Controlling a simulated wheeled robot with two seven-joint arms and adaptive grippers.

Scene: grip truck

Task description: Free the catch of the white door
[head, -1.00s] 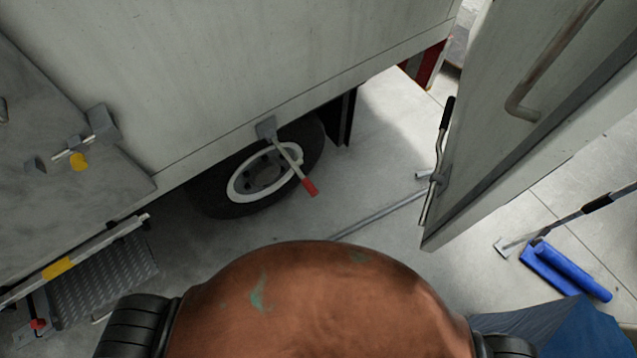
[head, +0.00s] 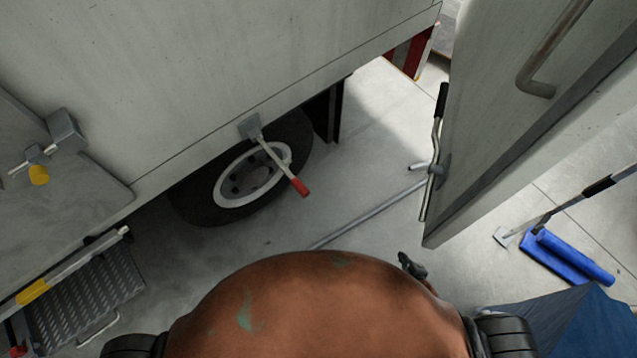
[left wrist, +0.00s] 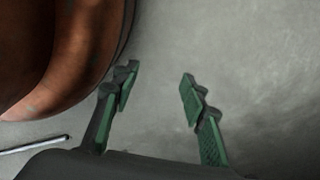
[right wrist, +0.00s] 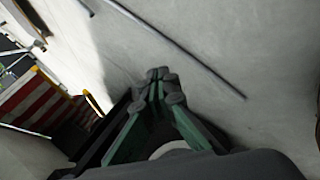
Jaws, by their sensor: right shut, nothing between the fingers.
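The white door (head: 540,115) stands swung out at the right of the head view, with a grey bar handle (head: 545,75) on its face. A metal catch with a black grip (head: 437,150) runs along its near edge. My right gripper (head: 412,266) just shows past my brown body, below and left of the door's bottom corner, apart from the catch. In the right wrist view its fingertips (right wrist: 160,82) meet with nothing between them. My left gripper (left wrist: 160,85) is open and empty over bare floor in the left wrist view; the head view does not show it.
A red-tipped lever (head: 275,160) hangs from the truck side (head: 220,70) over a wheel (head: 250,180). A grey rod (head: 370,213) crosses the floor below the door. A blue mop (head: 565,258) lies at the right. A tread-plate step (head: 85,300) is at lower left.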

